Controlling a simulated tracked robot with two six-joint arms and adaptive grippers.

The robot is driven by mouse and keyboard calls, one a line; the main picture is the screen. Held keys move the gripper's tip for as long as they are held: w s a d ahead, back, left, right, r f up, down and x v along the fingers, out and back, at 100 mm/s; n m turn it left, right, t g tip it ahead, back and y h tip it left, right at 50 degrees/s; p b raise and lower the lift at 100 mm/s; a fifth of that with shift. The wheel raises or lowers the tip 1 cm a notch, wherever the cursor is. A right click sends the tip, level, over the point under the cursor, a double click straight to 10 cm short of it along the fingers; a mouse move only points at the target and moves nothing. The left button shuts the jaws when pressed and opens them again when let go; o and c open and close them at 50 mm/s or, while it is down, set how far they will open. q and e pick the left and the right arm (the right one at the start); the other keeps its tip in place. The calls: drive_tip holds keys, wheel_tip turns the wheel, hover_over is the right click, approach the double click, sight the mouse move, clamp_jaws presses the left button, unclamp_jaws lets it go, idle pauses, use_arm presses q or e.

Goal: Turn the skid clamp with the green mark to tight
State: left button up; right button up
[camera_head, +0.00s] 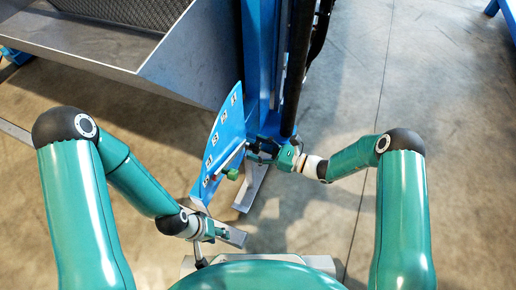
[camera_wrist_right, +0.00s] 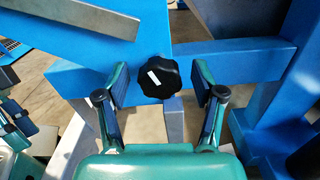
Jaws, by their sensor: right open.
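A black lobed knob (camera_wrist_right: 158,77) with a white stripe shows in the right wrist view, on the front of a blue frame. My right gripper (camera_wrist_right: 161,92) is open, with one finger on each side of the knob and a gap on both sides. In the head view my right gripper (camera_head: 268,151) is at the foot of the blue column, and the knob is hard to make out there. A small green piece (camera_head: 233,174) shows beside the blue plate, left of my right gripper. My left gripper (camera_head: 222,233) is low near a grey metal foot; its fingers are too small to read.
A curved blue plate (camera_head: 222,130) with several white labels stands left of the column (camera_head: 262,70). A grey metal bar (camera_wrist_right: 75,14) crosses the upper left of the right wrist view. A large grey trough (camera_head: 180,60) is at upper left.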

drive_tip(key=c, duration=1.1)
drive_tip(key=shift+c, duration=0.2)
drive_tip(key=shift+m, duration=0.4)
drive_tip(key=m+p, duration=0.1)
drive_tip(key=m, duration=0.2)
drive_tip(key=shift+m, duration=0.4)
drive_tip(key=m+p, duration=0.1)
drive_tip(key=m, duration=0.5)
drive_tip(key=shift+w, duration=0.15)
drive_tip(key=m+p, duration=0.1)
drive_tip(key=m, duration=0.4)
drive_tip(key=shift+m, duration=0.4)
drive_tip(key=m, duration=0.6)
drive_tip(key=shift+d, duration=0.1)
drive_tip(key=shift+f, duration=0.1)
